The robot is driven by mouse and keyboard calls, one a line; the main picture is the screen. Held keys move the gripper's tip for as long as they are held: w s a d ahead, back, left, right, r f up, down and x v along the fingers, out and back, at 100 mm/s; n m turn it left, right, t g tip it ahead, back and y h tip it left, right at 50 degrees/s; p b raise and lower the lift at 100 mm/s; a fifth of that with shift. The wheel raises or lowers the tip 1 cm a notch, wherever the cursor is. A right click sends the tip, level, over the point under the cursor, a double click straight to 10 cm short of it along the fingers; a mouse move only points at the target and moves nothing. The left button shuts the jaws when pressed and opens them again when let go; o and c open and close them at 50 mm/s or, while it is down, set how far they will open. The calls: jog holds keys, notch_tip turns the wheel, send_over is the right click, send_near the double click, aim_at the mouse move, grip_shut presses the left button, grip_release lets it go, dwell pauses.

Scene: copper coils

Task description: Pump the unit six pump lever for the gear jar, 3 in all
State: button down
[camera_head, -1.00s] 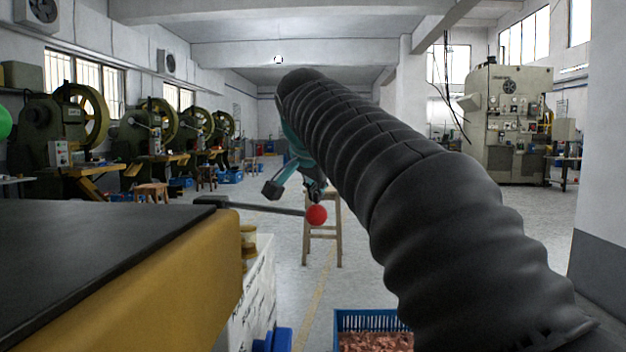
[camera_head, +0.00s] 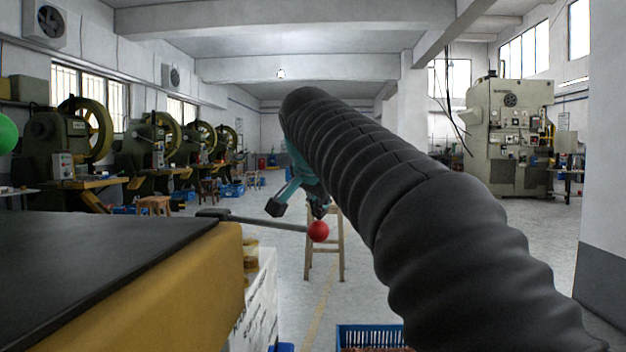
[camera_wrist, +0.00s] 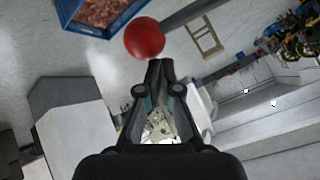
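A dark pump lever (camera_head: 268,222) sticks out nearly level from the black-topped yellow unit (camera_head: 190,285) at left and ends in a red ball (camera_head: 319,231). My gripper (camera_head: 319,209), teal and black, is just above the ball, partly hidden by my own black arm. In the wrist view my gripper (camera_wrist: 160,66) has its fingertips together with nothing visible between them. The red ball (camera_wrist: 145,38) shows just beyond the tips; I cannot tell whether they touch it. Small amber jars (camera_head: 250,258) stand beside the unit; I cannot tell whether one is the gear jar.
A blue crate of copper pieces (camera_head: 370,333) is on the floor below; it also shows in the wrist view (camera_wrist: 84,28). A wooden stool (camera_head: 325,262) stands behind the ball. Green presses (camera_head: 60,140) line the left wall. The floor ahead is mostly clear.

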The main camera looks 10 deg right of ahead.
jog(key=shift+w+a+r+p, duration=0.1)
jog(key=shift+a+r+p, duration=0.1)
jog(key=shift+r+p, duration=1)
jog(key=shift+w+a+r+p, duration=0.1)
jog(key=shift+a+r+p, duration=0.05)
jog(key=shift+r+p, duration=1)
jog(key=shift+w+a+r+p, duration=0.1)
jog(key=shift+a+r+p, duration=0.1)
jog(key=shift+r+p, duration=1)
jog(key=shift+a+r+p, duration=0.2)
jog(key=shift+r+p, duration=1)
jog(key=shift+a+r+p, duration=0.15)
jog(key=shift+r+p, duration=1.05)
